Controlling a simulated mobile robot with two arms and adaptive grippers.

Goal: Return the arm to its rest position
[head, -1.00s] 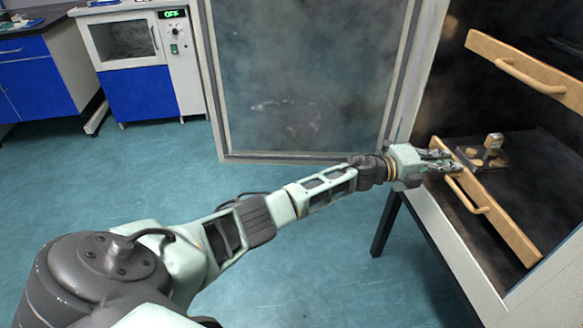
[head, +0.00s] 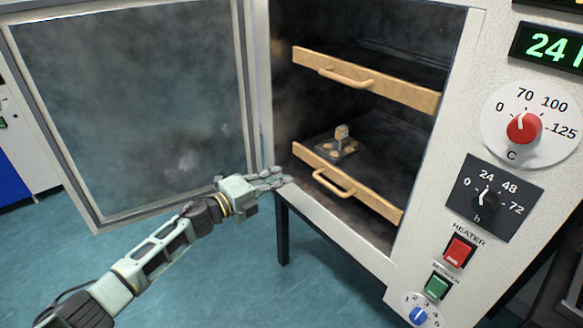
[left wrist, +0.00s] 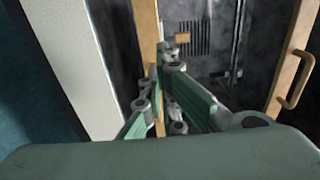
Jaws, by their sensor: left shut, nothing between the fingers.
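My left arm comes in from the left in the head view. Its left gripper (head: 275,178) is shut and empty, just outside the oven opening, left of the lower shelf's wooden front (head: 380,204). In the left wrist view the shut fingers (left wrist: 170,95) point toward the oven's dark inside. A small metal device with tan parts (head: 341,141) stands on the lower shelf, apart from the gripper. My right gripper does not show.
The oven door (head: 130,110) stands wide open at the left. An upper shelf (head: 362,76) with a handle is above the lower one. The control panel (head: 484,198) with dials and switches is at the right. The blue floor (head: 225,270) below the arm is clear.

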